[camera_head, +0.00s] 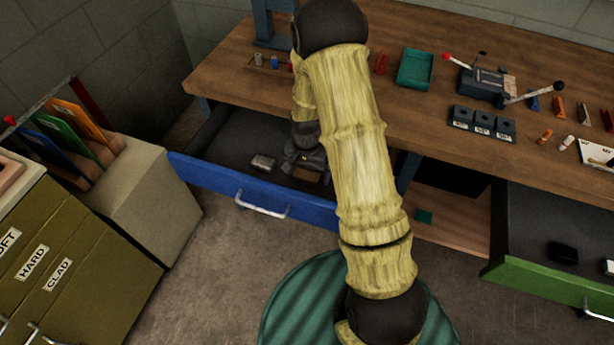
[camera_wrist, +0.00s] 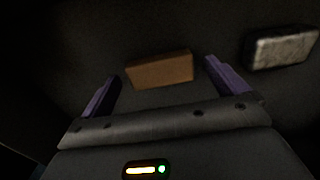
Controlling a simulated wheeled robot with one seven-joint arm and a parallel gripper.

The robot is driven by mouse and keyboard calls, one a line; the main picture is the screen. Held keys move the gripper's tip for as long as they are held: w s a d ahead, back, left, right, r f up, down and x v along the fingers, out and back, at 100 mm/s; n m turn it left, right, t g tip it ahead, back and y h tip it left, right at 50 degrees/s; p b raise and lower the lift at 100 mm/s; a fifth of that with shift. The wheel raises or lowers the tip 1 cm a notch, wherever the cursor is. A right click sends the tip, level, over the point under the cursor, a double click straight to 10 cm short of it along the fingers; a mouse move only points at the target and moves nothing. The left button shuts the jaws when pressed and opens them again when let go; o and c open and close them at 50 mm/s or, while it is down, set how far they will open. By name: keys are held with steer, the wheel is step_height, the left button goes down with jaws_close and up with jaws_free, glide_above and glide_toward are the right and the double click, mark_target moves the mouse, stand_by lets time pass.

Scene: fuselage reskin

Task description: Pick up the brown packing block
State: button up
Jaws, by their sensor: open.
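The brown packing block (camera_wrist: 160,69) lies on the dark floor of the open blue-fronted drawer. In the wrist view it sits ahead of my gripper (camera_wrist: 162,88), between the lines of its two purple fingers, and no finger clearly touches it. In the head view the block (camera_head: 307,175) shows just in front of my gripper (camera_head: 303,162), partly covered by it. My gripper is open and empty, reaching down into the drawer (camera_head: 230,184). My arm hides part of the drawer's right side.
A grey metallic block (camera_head: 263,162) lies left of the brown block in the head view and at the right in the wrist view (camera_wrist: 282,48). The drawer front and workbench top (camera_head: 235,62) bound the space. A green-fronted drawer (camera_head: 545,290) stands open at right.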

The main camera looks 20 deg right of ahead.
mark_target(307, 175)
steer(key=shift+f, duration=0.45)
steer(key=c, duration=1.1)
steer(key=shift+o, duration=0.2)
steer(key=shift+r, duration=0.1)
step_height(307, 175, up, 10)
steer(key=shift+p, duration=0.3)
